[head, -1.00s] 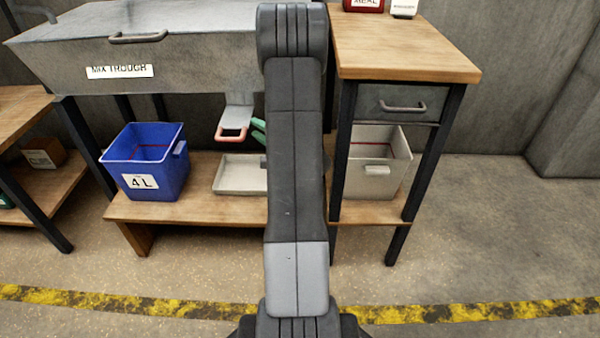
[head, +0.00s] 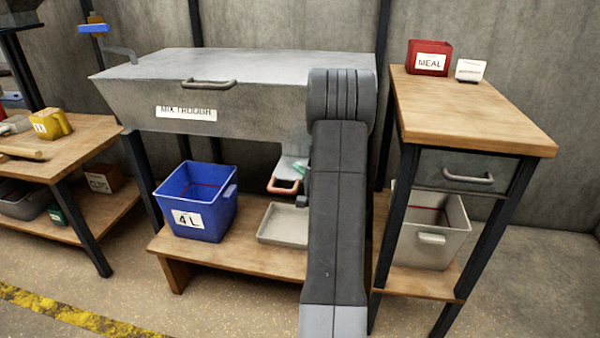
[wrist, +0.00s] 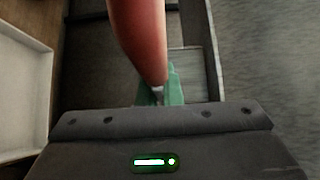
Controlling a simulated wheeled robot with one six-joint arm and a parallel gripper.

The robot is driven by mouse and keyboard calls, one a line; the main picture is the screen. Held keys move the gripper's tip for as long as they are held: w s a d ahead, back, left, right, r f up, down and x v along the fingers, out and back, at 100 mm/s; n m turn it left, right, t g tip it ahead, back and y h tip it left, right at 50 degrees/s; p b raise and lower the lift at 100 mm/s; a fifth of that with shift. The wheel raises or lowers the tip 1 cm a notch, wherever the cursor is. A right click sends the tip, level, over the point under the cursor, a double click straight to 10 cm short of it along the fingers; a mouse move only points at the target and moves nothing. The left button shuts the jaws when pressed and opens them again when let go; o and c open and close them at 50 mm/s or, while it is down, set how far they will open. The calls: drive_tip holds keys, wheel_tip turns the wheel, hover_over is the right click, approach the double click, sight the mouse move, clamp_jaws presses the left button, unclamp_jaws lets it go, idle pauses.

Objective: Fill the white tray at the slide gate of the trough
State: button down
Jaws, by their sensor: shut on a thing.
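The white tray (head: 268,238) lies flat on the low wooden shelf below the trough; its right part is hidden behind my arm and the part I see looks empty. The grey mix trough (head: 150,112) has a slide gate (head: 291,163) under its right end, with a red loop handle (head: 284,187) above the tray. My gripper (wrist: 160,95) has green fingertips shut on the red handle (wrist: 140,35), which looms large in the wrist view. In the head view, only a bit of green fingertip shows beside the gate.
A blue 4 L bin (head: 215,212) stands left of the tray. A grey bin (head: 430,250) stands under the wooden side table (head: 470,112) at right, which carries a red meal box (head: 429,58) and a white card (head: 470,71). A workbench (head: 70,150) stands at left.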

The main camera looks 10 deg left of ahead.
sight(298, 177)
drive_tip(key=shift+s, duration=1.8)
idle(2.7)
drive_tip(key=shift+w+d+r+p, duration=0.1)
drive_tip(key=shift+w+p, duration=0.25)
drive_tip(key=shift+w, duration=1.95)
drive_tip(key=c, duration=1.5)
unclamp_jaws()
drive_tip(key=shift+w, duration=0.15)
drive_tip(key=p+v, duration=0.3)
drive_tip(key=v, duration=1.1)
